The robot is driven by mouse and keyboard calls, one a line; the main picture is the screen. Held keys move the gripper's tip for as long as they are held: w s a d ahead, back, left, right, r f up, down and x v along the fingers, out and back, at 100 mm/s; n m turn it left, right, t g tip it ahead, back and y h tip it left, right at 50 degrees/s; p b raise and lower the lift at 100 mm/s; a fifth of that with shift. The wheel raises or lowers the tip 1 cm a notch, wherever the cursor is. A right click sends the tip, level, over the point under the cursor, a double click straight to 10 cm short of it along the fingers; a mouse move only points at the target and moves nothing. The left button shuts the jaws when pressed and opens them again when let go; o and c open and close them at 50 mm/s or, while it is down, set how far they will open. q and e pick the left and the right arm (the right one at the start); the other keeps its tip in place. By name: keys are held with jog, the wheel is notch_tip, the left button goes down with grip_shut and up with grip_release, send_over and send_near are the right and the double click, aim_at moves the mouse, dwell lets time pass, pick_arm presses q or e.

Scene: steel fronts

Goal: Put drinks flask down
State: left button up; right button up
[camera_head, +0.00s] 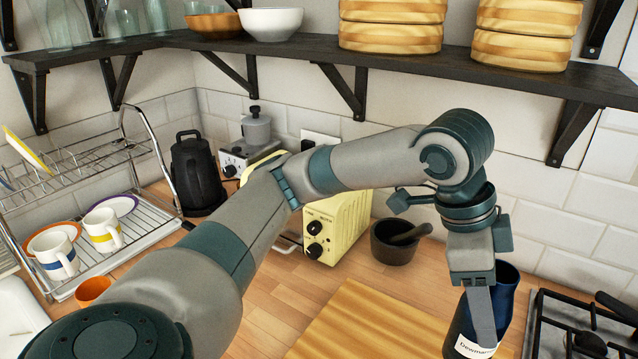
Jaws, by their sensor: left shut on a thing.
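The drinks flask (505,288) is at the lower right of the head view, dark blue above and near black below, with a white label. It looks about upright. My left gripper (484,325) reaches down to it from above and is shut on it, with one grey finger across its front. The other finger is hidden behind or beside the flask. The flask's bottom is cut off by the frame edge, so I cannot tell whether it touches the worktop (260,318). My right gripper is not in view.
A wooden board (360,325) lies left of the flask and a gas hob (575,335) is close on its right. A dark mortar (394,245), a yellow toaster (340,228) and a black kettle (196,175) stand behind. A dish rack (150,235) is at left.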

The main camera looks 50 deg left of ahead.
pick_arm(q)
jog(key=w+a+f+n+t+y, duration=0.1)
jog(key=w+a+n+t+y, duration=0.1)
jog(key=w+a+n, duration=0.3)
jog(key=shift+w+a+f+n+y, duration=0.35)
jog(key=shift+a+n, duration=1.05)
jog(key=shift+n, duration=0.9)
jog(key=shift+s, duration=0.2)
